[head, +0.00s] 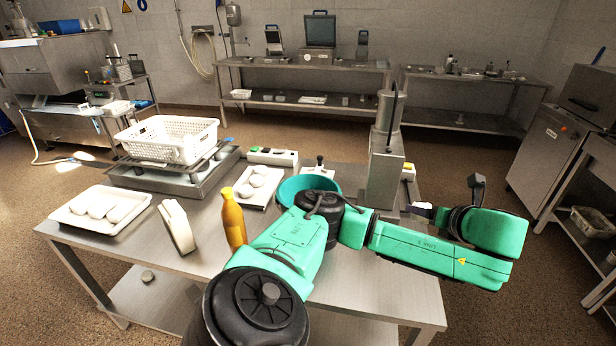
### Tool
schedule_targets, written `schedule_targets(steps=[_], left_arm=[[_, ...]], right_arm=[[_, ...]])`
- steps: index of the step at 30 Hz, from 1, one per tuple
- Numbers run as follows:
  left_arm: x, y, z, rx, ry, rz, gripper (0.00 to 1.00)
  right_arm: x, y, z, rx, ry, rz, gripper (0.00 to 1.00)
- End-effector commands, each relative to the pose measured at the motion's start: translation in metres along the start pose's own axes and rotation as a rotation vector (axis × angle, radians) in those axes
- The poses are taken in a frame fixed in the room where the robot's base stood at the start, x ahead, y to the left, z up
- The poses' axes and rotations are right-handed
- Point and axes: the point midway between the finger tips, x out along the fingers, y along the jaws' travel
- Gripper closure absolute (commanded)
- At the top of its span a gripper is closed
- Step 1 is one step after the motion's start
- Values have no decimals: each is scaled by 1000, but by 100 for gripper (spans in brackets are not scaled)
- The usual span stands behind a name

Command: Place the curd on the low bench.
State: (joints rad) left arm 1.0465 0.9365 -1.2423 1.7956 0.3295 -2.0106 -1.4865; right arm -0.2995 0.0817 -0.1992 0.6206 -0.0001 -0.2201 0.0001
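Several smooth white pieces that look like curd lie on the steel table (215,262). Elongated ones (101,206) lie in a white tray (70,222) at the left. Rounded ones (259,181) sit on a smaller white tray (250,197) near the middle. I cannot tell which piece is the curd. A low steel bench (460,122) stands at the back right and may be the one named. One green arm of mine, seemingly the left, enters at the bottom and bends right across the table. Its dark end (476,190) is above the table's right side; its fingers are unclear.
A white perforated basket (165,148) stands on a rack over a steel tray at the table's back left. A yellow bottle (233,218), a teal bowl (290,190) and a steel column (385,165) crowd the table. Open floor lies behind it.

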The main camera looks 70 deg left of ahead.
Motion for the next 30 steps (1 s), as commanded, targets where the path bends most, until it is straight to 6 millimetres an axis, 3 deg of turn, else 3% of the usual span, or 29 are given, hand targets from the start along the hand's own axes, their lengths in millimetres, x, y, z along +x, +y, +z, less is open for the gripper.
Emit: schedule_targets(steps=[6, 14, 19, 30], left_arm=[[6, -3, -10, -1, 1, 0, 98], [55, -23, -86, -1, 3, -1, 98], [73, -30, -114, 2, 1, 2, 98], [106, -44, -164, 0, 2, 0, 98]], right_arm=[[11, -1, 1, -1, -1, -1, 50], [95, -3, 9, -1, -1, -2, 50], [86, -6, 9, 0, -2, -5, 50], [91, -5, 9, 0, -1, -5, 50]])
